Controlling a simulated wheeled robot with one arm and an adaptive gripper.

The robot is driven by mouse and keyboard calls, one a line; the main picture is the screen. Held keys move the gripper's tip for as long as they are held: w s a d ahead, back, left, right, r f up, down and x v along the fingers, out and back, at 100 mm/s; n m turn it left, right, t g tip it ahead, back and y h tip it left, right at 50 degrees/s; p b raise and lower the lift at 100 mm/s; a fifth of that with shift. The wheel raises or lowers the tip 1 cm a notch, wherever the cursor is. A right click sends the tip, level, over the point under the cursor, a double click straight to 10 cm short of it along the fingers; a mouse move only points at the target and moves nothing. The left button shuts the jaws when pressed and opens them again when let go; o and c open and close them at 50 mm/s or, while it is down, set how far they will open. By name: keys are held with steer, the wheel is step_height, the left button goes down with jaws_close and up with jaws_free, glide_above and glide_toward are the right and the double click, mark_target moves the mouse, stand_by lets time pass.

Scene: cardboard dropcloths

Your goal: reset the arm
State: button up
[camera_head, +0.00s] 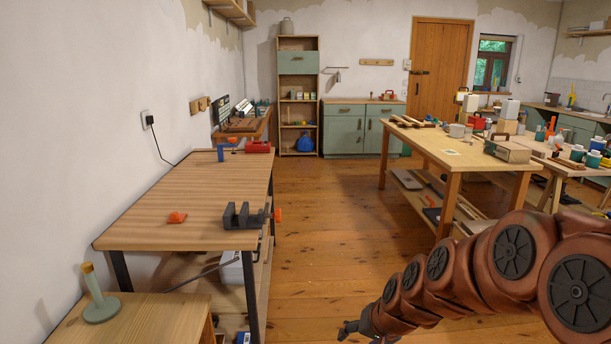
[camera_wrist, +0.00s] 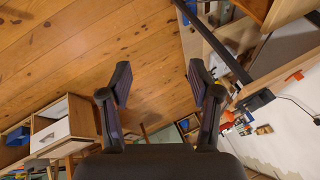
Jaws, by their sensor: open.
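My arm stretches across the lower right of the head view, reddish-brown with dark round joint caps. Its end, my gripper (camera_head: 368,328), is small and dark at the bottom middle, over the wooden floor and apart from the tables. In the wrist view the two dark fingers of my gripper (camera_wrist: 158,85) stand wide apart with nothing between them. Floor boards show beyond the fingers. No object touches the gripper.
A wooden workbench (camera_head: 185,205) with a dark vise (camera_head: 240,216) and an orange item (camera_head: 177,217) stands left. A large table (camera_head: 450,150) stands right, loaded with tools and boxes. Bare floor (camera_head: 320,220) runs between them. A low wooden cabinet (camera_head: 145,322) is near left.

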steer(key=s+d+r+n+g+h+p, duration=0.1)
steer(key=s+r, duration=0.4)
steer(key=s, duration=0.5)
steer(key=s+d+r+n+g+h+p, duration=0.1)
steer(key=s+d+r+g+p, duration=0.2)
steer(key=s+r+p, duration=0.3)
steer(key=s+d+r+n+g+h+p, duration=0.1)
steer(key=s+r+p, duration=0.3)
steer(key=s, duration=1.1)
step_height(320, 180, up, 2)
steer(key=shift+d+g, duration=0.7)
steer(key=shift+d, duration=0.15)
